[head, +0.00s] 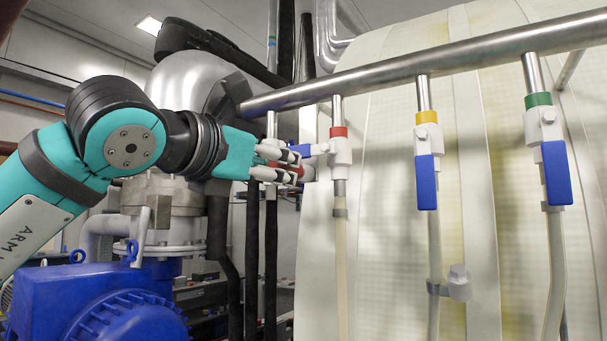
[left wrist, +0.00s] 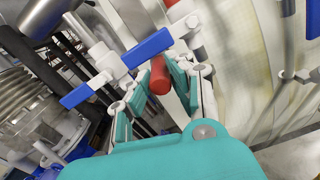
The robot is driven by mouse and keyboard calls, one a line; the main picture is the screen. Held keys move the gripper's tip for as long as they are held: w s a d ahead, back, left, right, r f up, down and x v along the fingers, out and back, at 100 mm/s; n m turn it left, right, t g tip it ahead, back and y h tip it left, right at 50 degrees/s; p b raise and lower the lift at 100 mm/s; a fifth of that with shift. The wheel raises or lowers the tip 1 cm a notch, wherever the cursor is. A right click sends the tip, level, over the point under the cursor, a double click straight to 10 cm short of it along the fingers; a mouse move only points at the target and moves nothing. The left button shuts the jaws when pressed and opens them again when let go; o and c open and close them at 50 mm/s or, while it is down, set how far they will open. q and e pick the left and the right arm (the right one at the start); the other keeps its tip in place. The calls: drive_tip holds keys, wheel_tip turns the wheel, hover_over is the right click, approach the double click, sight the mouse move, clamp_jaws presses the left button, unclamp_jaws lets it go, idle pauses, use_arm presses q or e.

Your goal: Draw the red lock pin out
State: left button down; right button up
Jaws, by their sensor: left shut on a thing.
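The red lock pin (left wrist: 160,76) is a short red cylinder between the fingers of my left gripper (head: 288,165). A bit of its red shows among the fingers in the head view. The gripper is shut on it, at the left side of the red-banded white valve (head: 341,151). In the left wrist view the gripper (left wrist: 164,88) has a finger on each side of the pin. A blue handle (left wrist: 147,48) lies just beyond the pin. I cannot tell how deep the pin sits in the valve. My right gripper is not in view.
A steel pipe (head: 450,50) crosses above the valves. To the right hang a yellow-banded valve (head: 424,138) and a green-banded valve (head: 541,124), each with a blue handle pointing down. A large pale chamber wall (head: 385,250) stands behind. A blue motor (head: 100,300) is at lower left.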

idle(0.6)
use_arm(q)
drive_tip(key=shift+s+a+b, duration=0.15)
drive_tip(key=shift+s+b, duration=0.1)
drive_tip(key=shift+b, duration=0.05)
drive_tip(key=shift+w, duration=0.1)
idle(0.4)
drive_tip(key=shift+s+a+b, duration=0.25)
drive_tip(key=shift+s+b, duration=0.1)
drive_tip(key=shift+s, duration=0.1)
drive_tip(key=shift+b+v, duration=1.05)
drive_tip(key=shift+v, duration=1.3)
